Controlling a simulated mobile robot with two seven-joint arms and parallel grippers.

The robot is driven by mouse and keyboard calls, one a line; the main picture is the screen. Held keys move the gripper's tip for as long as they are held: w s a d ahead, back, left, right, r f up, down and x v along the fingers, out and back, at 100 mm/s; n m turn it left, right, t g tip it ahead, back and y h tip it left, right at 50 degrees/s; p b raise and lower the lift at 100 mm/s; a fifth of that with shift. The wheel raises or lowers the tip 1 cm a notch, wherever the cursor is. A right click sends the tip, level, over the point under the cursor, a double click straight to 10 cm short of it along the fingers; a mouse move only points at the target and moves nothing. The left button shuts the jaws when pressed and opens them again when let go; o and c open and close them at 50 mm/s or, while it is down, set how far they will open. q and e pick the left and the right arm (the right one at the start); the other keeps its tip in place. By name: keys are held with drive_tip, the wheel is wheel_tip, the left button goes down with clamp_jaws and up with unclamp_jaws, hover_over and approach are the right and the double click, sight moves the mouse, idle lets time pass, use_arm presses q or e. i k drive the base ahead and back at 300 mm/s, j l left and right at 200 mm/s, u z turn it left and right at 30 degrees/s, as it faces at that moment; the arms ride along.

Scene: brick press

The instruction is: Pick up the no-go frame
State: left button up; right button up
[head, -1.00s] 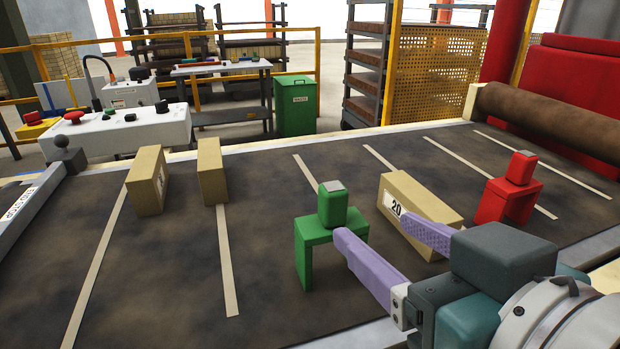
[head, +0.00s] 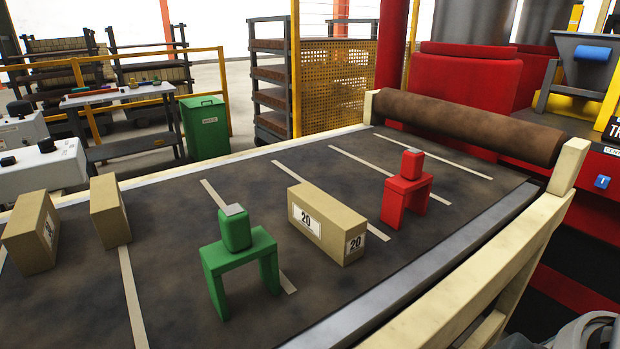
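The red frame (head: 406,190), most likely the no-go frame by its colour, stands upright on the dark belt, right of centre. It has two legs, a crossbar and a small block on top with a grey cap. A matching green frame (head: 238,259) stands nearer, left of centre. A tan brick marked 20 (head: 326,222) lies between the two frames, apart from both. Neither gripper is in view. Only a grey-white piece of my own arm shows in the bottom right corner.
Two more tan bricks, one at the far left (head: 31,233) and one beside it (head: 109,212), stand on the belt (head: 180,290). A brown roller (head: 465,124) closes the belt's far right end. A pale wooden rail (head: 480,277) runs along the near right side.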

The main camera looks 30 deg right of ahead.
sight(412, 181)
drive_tip(key=l+z, duration=0.15)
drive_tip(key=z, duration=1.25)
